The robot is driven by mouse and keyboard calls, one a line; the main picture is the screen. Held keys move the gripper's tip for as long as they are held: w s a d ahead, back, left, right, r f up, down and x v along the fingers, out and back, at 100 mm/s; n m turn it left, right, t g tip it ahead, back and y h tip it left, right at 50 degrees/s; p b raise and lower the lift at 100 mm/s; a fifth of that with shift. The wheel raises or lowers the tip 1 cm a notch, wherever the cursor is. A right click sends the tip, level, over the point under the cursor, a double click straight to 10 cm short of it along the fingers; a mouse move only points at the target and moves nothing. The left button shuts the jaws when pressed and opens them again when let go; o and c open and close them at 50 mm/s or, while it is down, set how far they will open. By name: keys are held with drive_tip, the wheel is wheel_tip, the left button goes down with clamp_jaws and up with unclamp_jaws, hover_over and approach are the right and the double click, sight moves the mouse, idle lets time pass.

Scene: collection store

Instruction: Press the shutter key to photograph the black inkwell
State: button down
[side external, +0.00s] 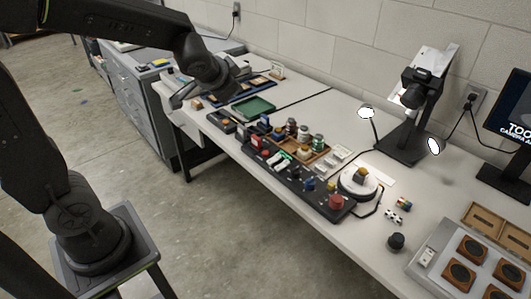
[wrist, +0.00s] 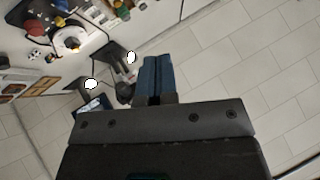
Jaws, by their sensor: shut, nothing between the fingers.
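My gripper (side external: 180,97) is shut and empty, at the left of the side external view, over the far left end of the bench. Its blue fingers (wrist: 158,78) are together in the wrist view. A long black control panel (side external: 290,178) with several coloured keys and knobs lies along the front of the bench, well to the right of my gripper. I cannot tell which key is the shutter key. A small black rounded thing (side external: 396,242), possibly the inkwell, stands at the front right. A white round stand (side external: 345,186) holds a small dark and yellow object (side external: 360,174).
A camera on a black stand (side external: 402,140) with two lamps stands behind the white round stand. A wooden tray (side external: 312,157) of jars and a green tray (side external: 253,107) lie left of it. A monitor (side external: 513,120) and a case (side external: 440,265) with round pieces are at right.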

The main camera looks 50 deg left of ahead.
drive_tip(key=w+a+f+m+t, duration=0.1)
drive_tip(key=w+a+f+m, duration=0.25)
drive_tip(key=w+f, duration=0.55)
drive_tip(key=m+h, duration=0.3)
hover_over(266, 153)
wheel_tip(266, 153, down, 10)
drive_tip(key=shift+f, duration=4.4)
drive_tip(key=shift+f, duration=0.4)
